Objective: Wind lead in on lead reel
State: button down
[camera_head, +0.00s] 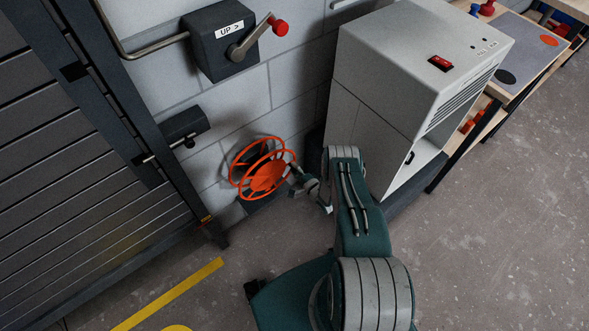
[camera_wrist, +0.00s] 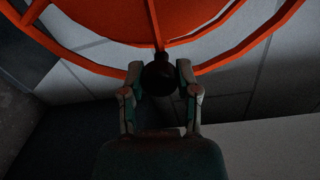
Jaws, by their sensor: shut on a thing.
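The orange lead reel (camera_head: 262,172) is mounted low by the grey block wall, left of the grey cabinet. Its spokes and rim fill the top of the wrist view (camera_wrist: 152,22). My gripper (camera_head: 296,172) reaches the reel's right side. In the wrist view my gripper (camera_wrist: 162,78) has its two fingers on either side of a dark round crank knob (camera_wrist: 158,77), shut on it. The knob sits at the end of a thin stem in front of the reel. I cannot make out a lead on the reel.
A grey cabinet (camera_head: 400,80) with a red switch stands close on the right of my arm. A dark box with a red-knobbed crank (camera_head: 230,42) is on the wall above. A slatted dark shutter (camera_head: 80,150) is at left. Open floor (camera_head: 490,230) lies at right.

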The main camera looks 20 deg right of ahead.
jog(key=shift+w+d+r, duration=0.2)
jog(key=shift+w+r, duration=0.05)
jog(key=shift+c, duration=1.6)
grip_release()
jog(key=shift+f, duration=0.1)
jog(key=shift+s, duration=0.15)
jog(key=v, duration=1.2)
jog(key=shift+a+f, duration=0.1)
